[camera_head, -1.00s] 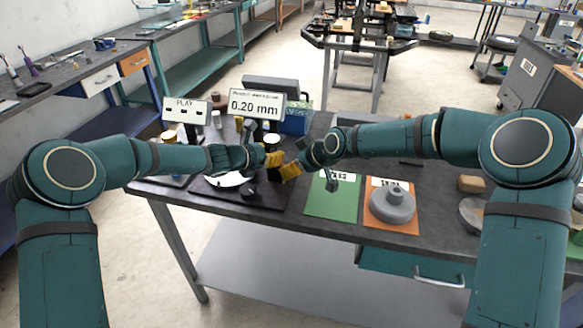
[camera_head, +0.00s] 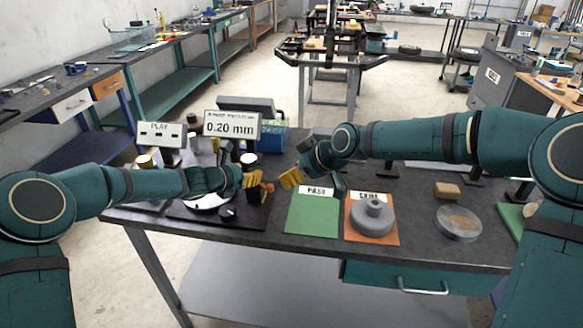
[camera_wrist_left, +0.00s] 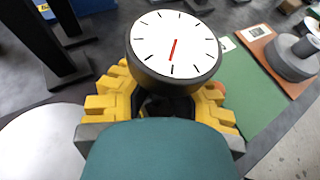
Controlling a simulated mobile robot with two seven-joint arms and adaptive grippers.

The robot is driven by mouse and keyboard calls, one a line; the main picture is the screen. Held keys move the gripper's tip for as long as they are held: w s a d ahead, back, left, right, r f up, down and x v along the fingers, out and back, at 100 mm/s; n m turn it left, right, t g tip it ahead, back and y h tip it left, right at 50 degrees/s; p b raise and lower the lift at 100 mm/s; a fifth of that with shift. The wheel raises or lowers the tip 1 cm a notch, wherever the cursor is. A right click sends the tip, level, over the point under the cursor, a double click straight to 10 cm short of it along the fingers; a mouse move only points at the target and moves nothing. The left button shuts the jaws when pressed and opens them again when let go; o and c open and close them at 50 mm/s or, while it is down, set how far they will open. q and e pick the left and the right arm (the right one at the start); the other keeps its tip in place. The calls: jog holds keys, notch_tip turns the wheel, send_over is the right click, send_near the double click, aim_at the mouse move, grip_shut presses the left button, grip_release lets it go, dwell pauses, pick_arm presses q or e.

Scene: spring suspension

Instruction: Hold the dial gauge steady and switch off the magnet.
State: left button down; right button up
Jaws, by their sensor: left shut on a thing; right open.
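The dial gauge (camera_wrist_left: 173,45) has a round white face, black tick marks, a red needle and a dark rim. In the left wrist view it sits between and just beyond the yellow fingers of my left gripper (camera_wrist_left: 160,95), which is shut on it. In the head view my left gripper (camera_head: 252,182) is over the left part of the bench. A dark block (camera_head: 254,196) below its fingers looks like the magnet base; a small orange part (camera_head: 269,187) shows beside it. My right gripper (camera_head: 290,178) is open and empty, apart to the right, above the bench.
A display (camera_head: 230,127) reads 0.20 mm, beside a PLAY sign (camera_head: 160,134). A white disc (camera_head: 208,199) lies left of the block. A green PASS mat (camera_head: 312,216) is bare; an orange mat (camera_head: 390,239) bears a grey stepped part (camera_head: 372,217).

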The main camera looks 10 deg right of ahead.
pick_arm(q)
jog(key=c, duration=1)
grip_release()
